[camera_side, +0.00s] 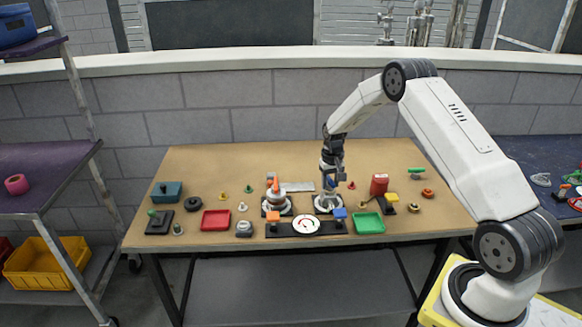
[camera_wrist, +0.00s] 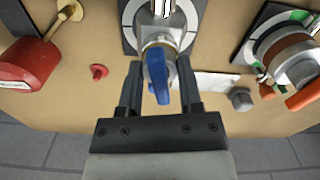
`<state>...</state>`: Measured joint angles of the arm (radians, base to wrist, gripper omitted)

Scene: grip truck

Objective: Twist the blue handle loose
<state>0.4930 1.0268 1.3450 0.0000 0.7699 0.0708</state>
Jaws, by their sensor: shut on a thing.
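The blue handle (camera_wrist: 157,76) shows in the wrist view, fixed on a round metal valve (camera_wrist: 158,42) over a white and grey dial plate. It points toward my gripper. My gripper (camera_wrist: 159,78) has one finger on each side of the handle and is shut on it. In the side view my gripper (camera_side: 330,184) reaches down over the right-hand dial plate (camera_side: 323,207) on the table. The handle is a small patch of blue there, partly hidden by the fingers.
An orange-handled valve (camera_side: 275,197) stands just left of my gripper. A green tray (camera_side: 368,223) and a red tray (camera_side: 216,220) lie near the front edge of the table (camera_side: 190,172).

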